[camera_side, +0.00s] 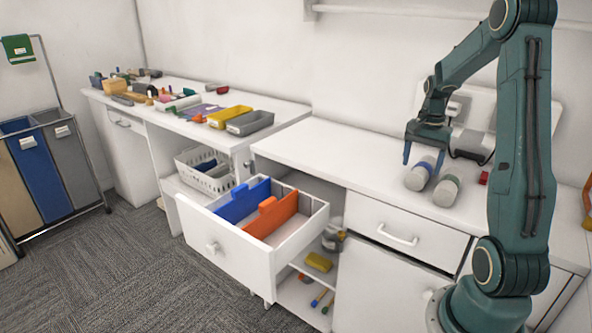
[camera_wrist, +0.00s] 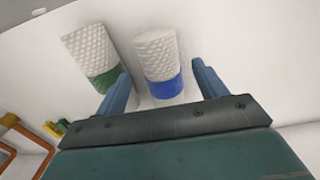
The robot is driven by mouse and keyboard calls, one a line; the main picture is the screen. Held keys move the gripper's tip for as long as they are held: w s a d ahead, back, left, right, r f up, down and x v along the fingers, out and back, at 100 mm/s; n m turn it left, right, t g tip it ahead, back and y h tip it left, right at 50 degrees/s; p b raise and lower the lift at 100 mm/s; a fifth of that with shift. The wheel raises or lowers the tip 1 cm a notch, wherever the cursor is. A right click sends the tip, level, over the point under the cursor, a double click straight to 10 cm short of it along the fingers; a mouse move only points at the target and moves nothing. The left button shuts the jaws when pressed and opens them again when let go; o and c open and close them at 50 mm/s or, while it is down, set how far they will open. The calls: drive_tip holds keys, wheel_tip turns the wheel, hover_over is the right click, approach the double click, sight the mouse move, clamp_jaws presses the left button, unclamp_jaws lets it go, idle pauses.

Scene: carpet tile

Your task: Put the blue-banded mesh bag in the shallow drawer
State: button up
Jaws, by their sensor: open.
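The blue-banded mesh bag (camera_side: 418,178) is a pale, textured roll lying on the white counter. In the wrist view the blue-banded bag (camera_wrist: 158,55) shows between my fingers, its blue band nearest me. My gripper (camera_side: 424,158) is open and pointing down at this bag, with a finger to either side; I cannot tell whether they touch it. My gripper also shows in the wrist view (camera_wrist: 163,84). An open drawer (camera_side: 240,256) with a white front holds upright blue and orange dividers. A closed drawer (camera_side: 395,232) with a bar handle lies to its right.
A similar green-banded mesh bag (camera_side: 447,190) lies close beside the blue-banded one; in the wrist view the green-banded bag (camera_wrist: 90,52) is left of my left finger. A red block (camera_side: 484,178) is behind. A grey box-shaped device (camera_side: 470,142) stands near the wall. The counter's left part is clear.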

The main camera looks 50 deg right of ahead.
sight(421, 168)
drive_tip(key=shift+d+f, duration=0.1)
drive_tip(key=shift+f, duration=1.6)
drive_tip(key=c, duration=1.1)
drive_tip(key=shift+c, duration=0.2)
wheel_tip(421, 168, up, 20)
